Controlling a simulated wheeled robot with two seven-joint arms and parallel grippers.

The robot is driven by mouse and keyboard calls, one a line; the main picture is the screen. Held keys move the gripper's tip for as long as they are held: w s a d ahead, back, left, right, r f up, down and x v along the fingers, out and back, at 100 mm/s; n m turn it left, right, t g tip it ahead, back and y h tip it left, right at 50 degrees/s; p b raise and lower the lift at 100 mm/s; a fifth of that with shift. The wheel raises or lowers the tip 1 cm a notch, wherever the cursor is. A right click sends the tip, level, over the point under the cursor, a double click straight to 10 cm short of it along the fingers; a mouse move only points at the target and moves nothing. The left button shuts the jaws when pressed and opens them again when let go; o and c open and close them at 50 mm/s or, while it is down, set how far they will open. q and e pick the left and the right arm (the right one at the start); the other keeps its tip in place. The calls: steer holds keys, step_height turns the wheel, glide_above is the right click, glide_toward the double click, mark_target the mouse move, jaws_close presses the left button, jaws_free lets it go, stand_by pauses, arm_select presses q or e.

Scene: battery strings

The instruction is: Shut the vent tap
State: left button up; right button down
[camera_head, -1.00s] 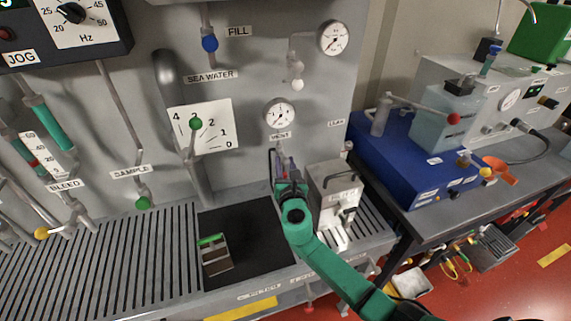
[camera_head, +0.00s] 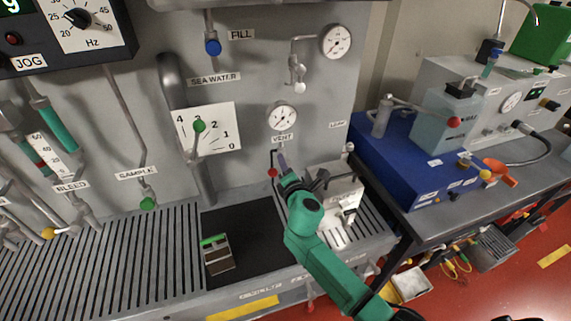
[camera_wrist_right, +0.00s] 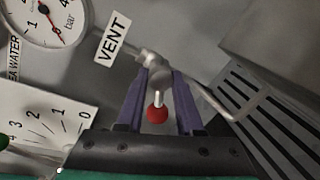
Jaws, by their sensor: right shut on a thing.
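The vent tap is on the panel under the VENT label (camera_wrist_right: 114,37). In the right wrist view its metal body (camera_wrist_right: 152,62) and its short lever with a red knob (camera_wrist_right: 157,114) show between my purple fingers. In the head view the red knob (camera_head: 272,173) is just left of my right gripper (camera_head: 281,158). My right gripper is shut on the vent tap; the fingers stand on either side of it, and the exact contact is hard to see. My left gripper is not in view.
A gauge (camera_head: 283,117) sits above the tap. A grey box-shaped device (camera_head: 340,186) stands close to the right of my gripper. A black mat (camera_head: 252,225) with a small green-topped block (camera_head: 217,254) lies in front. A blue unit (camera_head: 405,165) is farther right.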

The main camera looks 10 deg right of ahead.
steer(key=m+y, duration=0.1)
steer(key=m, duration=0.3)
steer(key=shift+r+p, duration=0.15)
steer(key=shift+p, duration=0.25)
steer(key=shift+m, duration=0.3)
steer(key=c, duration=0.9)
jaws_free()
steer(key=s+r, duration=0.1)
steer(key=s, duration=0.3)
steer(key=s+r+b, duration=0.1)
steer(key=s, duration=0.4)
steer(key=s+d, duration=0.1)
steer(key=s, duration=0.4)
steer(key=shift+s+r+b, duration=0.1)
steer(key=shift+r+b, duration=0.3)
